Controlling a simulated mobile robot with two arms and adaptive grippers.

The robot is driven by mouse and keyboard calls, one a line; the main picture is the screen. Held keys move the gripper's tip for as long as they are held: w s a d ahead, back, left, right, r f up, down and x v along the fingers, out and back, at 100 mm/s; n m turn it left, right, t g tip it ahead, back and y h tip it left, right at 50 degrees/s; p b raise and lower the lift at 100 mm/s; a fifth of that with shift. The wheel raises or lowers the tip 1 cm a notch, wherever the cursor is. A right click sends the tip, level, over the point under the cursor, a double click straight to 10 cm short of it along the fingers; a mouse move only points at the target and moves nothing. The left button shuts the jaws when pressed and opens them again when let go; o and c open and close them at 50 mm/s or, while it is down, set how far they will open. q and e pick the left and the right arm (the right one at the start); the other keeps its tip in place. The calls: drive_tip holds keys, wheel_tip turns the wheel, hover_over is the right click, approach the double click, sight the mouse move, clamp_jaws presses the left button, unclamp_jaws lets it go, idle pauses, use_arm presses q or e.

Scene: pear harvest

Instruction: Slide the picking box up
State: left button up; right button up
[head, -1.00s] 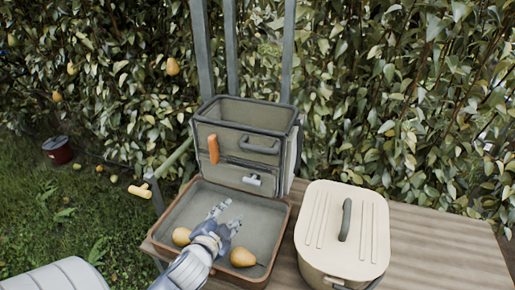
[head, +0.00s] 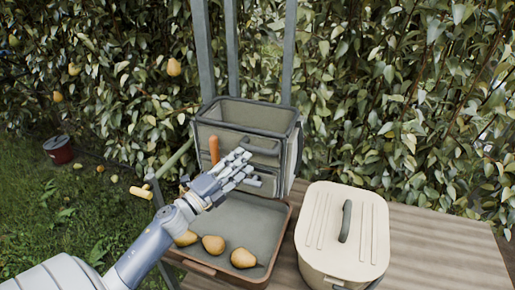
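The picking box (head: 245,116) is a grey-green open-topped box with a dark rim, standing upright against metal rails (head: 231,50) at the back of the tray. Its front has a dark handle (head: 265,148) and an orange lever (head: 214,149). My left gripper (head: 250,170) is in front of the box's lower front face, fingers extended and spread, pointing right. It looks empty and hides part of the front, including most of the lower fitting. I cannot tell whether it touches the box. My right gripper is not in view.
A shallow brown-rimmed tray (head: 268,222) below the box holds pears (head: 213,244). A cream lidded bin (head: 325,215) stands to the right on a wooden table (head: 432,243). Leafy hedge with pears stands behind.

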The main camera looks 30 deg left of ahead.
sight(257, 149)
use_arm(q)
drive_tip(key=p+x, duration=0.1)
drive_tip(key=x, duration=0.6)
drive_tip(key=shift+w, duration=0.2)
clamp_jaws()
